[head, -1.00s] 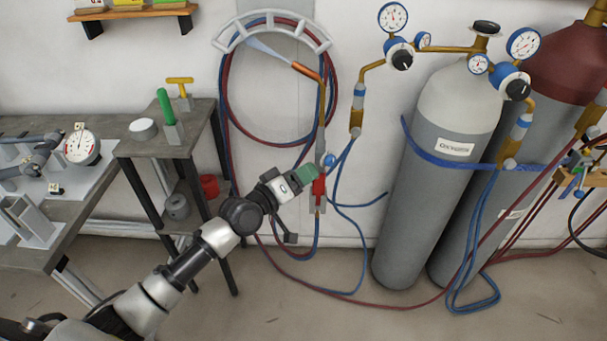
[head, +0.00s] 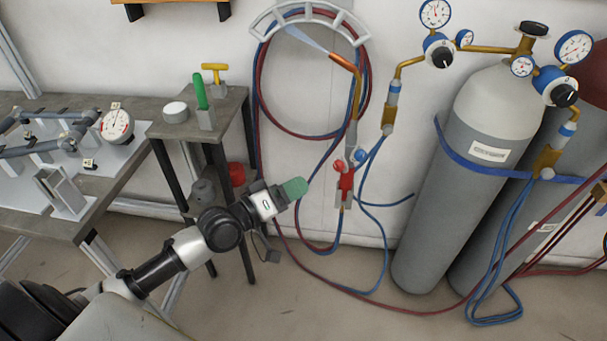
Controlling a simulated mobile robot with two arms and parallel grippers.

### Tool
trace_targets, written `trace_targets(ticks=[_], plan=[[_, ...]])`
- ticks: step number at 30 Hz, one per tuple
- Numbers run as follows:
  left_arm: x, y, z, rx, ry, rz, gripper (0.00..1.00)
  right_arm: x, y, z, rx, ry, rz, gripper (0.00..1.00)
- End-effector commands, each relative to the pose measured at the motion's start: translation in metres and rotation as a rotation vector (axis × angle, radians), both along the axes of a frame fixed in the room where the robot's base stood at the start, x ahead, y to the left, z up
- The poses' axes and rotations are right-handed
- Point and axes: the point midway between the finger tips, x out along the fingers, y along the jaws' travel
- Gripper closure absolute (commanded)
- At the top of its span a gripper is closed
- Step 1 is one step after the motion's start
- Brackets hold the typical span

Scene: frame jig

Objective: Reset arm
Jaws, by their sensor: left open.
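My left arm comes in from the lower left. Its gripper (head: 296,188) has green fingertips and is open, with nothing seen between the fingers; the gap itself is hard to make out. It is in front of the wall, to the left of the torch valves and apart from them in the picture. The torch (head: 355,95) hangs upright on the wall with a red valve knob (head: 340,165) and a blue valve knob (head: 360,156). A pale blue streak like a flame (head: 303,39) comes from its copper tip. My right gripper is out of view.
Red and blue hoses (head: 258,110) loop on a wall hanger (head: 308,14) and trail across the floor. A grey gas cylinder (head: 450,190) stands on the right. A small stand (head: 235,100) and a workbench (head: 120,185) with clamps and a gauge are on the left.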

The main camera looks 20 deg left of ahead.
Motion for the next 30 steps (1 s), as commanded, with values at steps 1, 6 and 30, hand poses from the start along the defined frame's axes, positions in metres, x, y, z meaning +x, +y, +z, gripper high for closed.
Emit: trace_targets(ticks=[1,6,30], plan=[[0.000,0.000,0.000,0.000,0.000,0.000,0.47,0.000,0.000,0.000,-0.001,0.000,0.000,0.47],[0.001,0.002,-0.004,0.008,0.006,0.008,0.47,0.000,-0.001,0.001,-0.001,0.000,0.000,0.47],[-0.236,0.053,-0.439,0.941,0.816,-0.031,0.47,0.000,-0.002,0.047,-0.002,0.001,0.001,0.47]])
